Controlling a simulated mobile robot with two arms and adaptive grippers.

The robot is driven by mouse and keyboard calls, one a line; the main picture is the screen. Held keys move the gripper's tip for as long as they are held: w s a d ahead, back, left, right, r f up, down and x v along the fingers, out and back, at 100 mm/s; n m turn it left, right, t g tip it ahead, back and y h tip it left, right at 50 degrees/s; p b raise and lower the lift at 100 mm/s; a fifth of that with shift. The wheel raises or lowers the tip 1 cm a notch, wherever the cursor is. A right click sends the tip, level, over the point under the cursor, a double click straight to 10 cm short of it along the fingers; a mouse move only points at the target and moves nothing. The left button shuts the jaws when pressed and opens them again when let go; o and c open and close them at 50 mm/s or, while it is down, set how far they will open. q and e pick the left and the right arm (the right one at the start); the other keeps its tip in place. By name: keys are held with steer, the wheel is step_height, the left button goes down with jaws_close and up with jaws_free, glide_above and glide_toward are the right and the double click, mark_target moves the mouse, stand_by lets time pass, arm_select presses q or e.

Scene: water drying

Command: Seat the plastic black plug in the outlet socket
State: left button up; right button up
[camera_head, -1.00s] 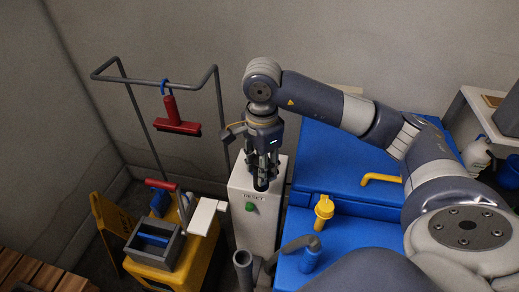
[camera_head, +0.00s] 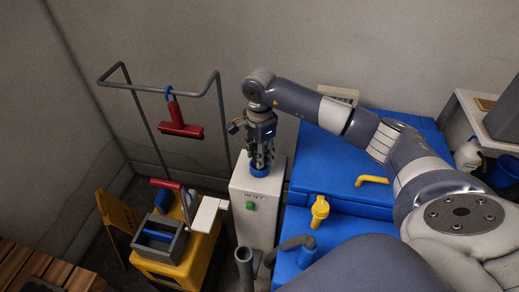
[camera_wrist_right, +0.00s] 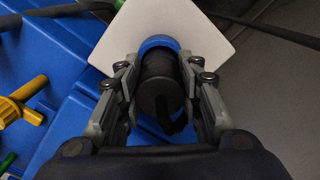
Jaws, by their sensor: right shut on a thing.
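The black plug (camera_wrist_right: 160,85) is a ribbed dark cylinder between the fingers of my right gripper (camera_wrist_right: 160,92), which is shut on it. The blue round outlet socket (camera_head: 260,172) is on that box top, right below the fingers. In the wrist view the blue socket (camera_wrist_right: 158,42) shows as a rim just beyond the plug's far end. The plug hides most of the socket, so I cannot tell how deep it sits. My left gripper is out of view.
A blue cabinet (camera_head: 335,165) with yellow handles stands right of the box. A yellow cart (camera_head: 183,270) with a grey tray stands at left, under a grey frame (camera_head: 220,100) holding a red squeegee.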

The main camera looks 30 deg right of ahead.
steer(key=shift+f, duration=0.1)
steer(key=shift+f+b, duration=0.15)
steer(key=shift+b, duration=0.2)
steer(key=o, duration=1.1)
steer(key=shift+r+p, duration=0.4)
step_height(320, 180, up, 10)
steer(key=b, duration=0.4)
steer(key=shift+w+r, duration=0.1)
steer(key=shift+r, duration=0.75)
